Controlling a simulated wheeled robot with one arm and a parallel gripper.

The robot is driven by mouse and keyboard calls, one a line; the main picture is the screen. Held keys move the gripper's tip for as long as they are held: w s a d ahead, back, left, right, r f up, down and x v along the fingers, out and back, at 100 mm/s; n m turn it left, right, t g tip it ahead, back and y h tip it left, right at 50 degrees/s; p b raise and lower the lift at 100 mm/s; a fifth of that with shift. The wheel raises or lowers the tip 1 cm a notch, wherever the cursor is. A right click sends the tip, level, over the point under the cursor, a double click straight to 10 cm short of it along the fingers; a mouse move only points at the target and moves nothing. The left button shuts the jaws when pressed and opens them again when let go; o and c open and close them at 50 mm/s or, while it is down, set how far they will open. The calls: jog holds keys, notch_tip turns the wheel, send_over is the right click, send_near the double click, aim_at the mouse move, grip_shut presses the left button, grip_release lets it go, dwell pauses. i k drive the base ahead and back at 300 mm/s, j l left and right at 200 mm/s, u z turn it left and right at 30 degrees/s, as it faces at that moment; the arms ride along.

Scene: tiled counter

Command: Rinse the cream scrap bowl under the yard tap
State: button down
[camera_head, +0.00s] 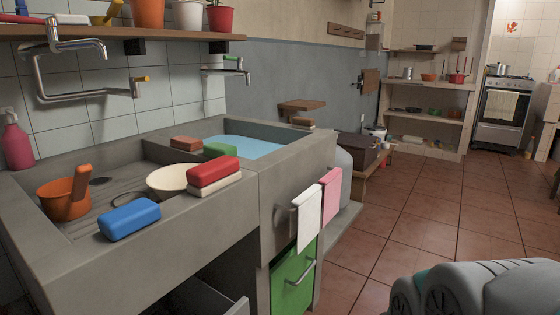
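The cream bowl (168,181) sits in the left part of the grey stone sink (75,255), by the divider and partly behind a red-and-cream block. Its inside looks empty from here. Two wall taps show above the sink. The left tap (62,96) is a long bent metal pipe with a yellow-tipped end. The right tap (228,70) has a green handle and is near the water-filled basin (238,146). I cannot tell which is the yard tap; no running water is visible. A pale ridged part of my arm is at the lower right; my gripper is not visible.
An orange pot (62,200) stands in the left basin. A blue block (129,219) and a red-and-cream block (213,175) lie on the front rim. Brown and green blocks (220,149) lie near the divider. Towels (307,215) hang in front. Tiled floor at right is open.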

aim_at(47, 22)
jog(key=u, duration=1.6)
jog(key=i+j+u, duration=0.15)
jog(key=i, duration=0.3)
jog(key=i+j+u, duration=0.25)
jog(key=i+j, duration=0.25)
jog(key=k+u, duration=0.1)
jog(key=i+z, duration=0.1)
